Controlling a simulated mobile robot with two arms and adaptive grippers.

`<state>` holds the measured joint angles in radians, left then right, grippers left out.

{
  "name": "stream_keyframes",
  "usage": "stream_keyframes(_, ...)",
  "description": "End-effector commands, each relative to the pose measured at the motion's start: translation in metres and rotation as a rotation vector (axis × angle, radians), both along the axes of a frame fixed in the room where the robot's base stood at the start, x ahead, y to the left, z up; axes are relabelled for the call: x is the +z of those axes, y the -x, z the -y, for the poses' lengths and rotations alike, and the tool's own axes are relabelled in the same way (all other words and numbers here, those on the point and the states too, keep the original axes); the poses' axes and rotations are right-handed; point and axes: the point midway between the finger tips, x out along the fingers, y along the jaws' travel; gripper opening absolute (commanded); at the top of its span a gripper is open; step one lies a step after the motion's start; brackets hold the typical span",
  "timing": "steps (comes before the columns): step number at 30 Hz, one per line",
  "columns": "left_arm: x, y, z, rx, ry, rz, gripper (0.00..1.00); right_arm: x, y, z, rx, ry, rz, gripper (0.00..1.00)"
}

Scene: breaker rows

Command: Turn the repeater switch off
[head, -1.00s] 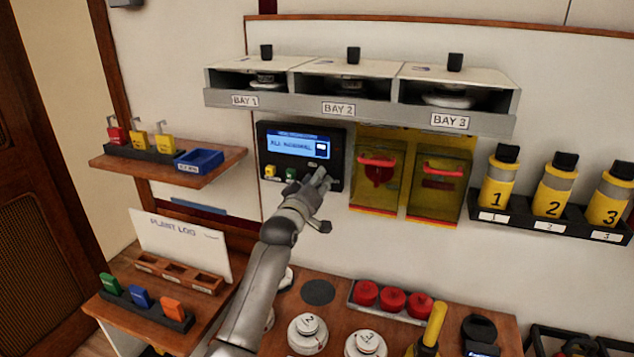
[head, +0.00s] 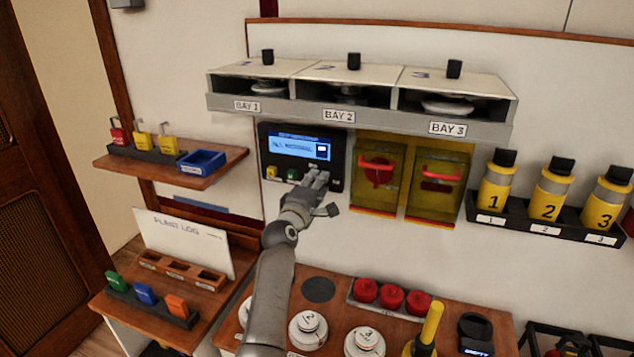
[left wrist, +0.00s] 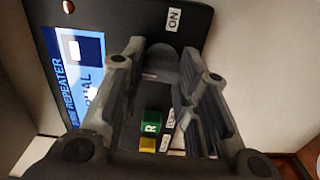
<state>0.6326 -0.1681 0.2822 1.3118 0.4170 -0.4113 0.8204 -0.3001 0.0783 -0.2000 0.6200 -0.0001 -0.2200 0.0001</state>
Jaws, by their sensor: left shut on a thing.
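The repeater panel (head: 270,150) is a black box on the back wall with a lit blue screen (head: 293,148). My left gripper (head: 318,180) is at its lower right part and hides the switch in the head view. In the left wrist view the fingers of my left gripper (left wrist: 163,66) stand on both sides of a dark grey rounded piece (left wrist: 162,58), seemingly the switch, and are shut on it. An ON label (left wrist: 174,20) shows beyond the fingertips. The switch's position cannot be told. My right gripper is not in view.
A green button (head: 292,174) and a yellow button (head: 271,172) sit on the panel left of my fingers. Yellow covers with red handles (head: 378,162) are close on the right. The bay shelf (head: 335,117) overhangs above.

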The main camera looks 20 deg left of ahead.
Motion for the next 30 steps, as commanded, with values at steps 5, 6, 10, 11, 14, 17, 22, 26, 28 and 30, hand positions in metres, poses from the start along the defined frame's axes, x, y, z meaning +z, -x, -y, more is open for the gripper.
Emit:
stream_keyframes(5,-0.0004,0.0,-0.0001,0.0,0.054,-0.003,0.06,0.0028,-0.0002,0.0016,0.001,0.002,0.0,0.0)
stream_keyframes(6,-0.0006,0.0,-0.0002,0.0,0.061,-0.003,0.06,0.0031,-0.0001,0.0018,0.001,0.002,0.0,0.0)
stream_keyframes(10,-0.001,0.0,-0.0006,0.001,0.075,-0.003,0.06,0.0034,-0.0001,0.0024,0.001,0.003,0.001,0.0)
stream_keyframes(11,-0.0011,0.0,-0.0006,0.001,0.077,-0.004,0.06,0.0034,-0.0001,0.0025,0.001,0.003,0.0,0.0)
stream_keyframes(14,-0.0013,0.0,-0.0006,0.001,0.079,-0.004,0.06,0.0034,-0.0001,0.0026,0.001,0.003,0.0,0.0)
stream_keyframes(17,-0.0013,0.0,-0.0006,0.001,0.079,-0.004,0.06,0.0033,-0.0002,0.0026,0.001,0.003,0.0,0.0)
stream_keyframes(22,-0.0014,0.0001,-0.0005,0.001,0.079,-0.004,0.31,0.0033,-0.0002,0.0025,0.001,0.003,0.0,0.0)
stream_keyframes(26,-0.0013,0.0,-0.0004,0.0,0.079,-0.004,0.47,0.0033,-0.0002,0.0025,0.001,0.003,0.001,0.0)
stream_keyframes(28,-0.0012,0.0,-0.0004,0.0,0.078,-0.004,0.51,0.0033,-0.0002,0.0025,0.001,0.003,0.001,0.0)
stream_keyframes(30,-0.001,0.0,-0.0003,0.0,0.078,-0.004,0.51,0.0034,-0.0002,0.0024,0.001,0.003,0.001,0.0)
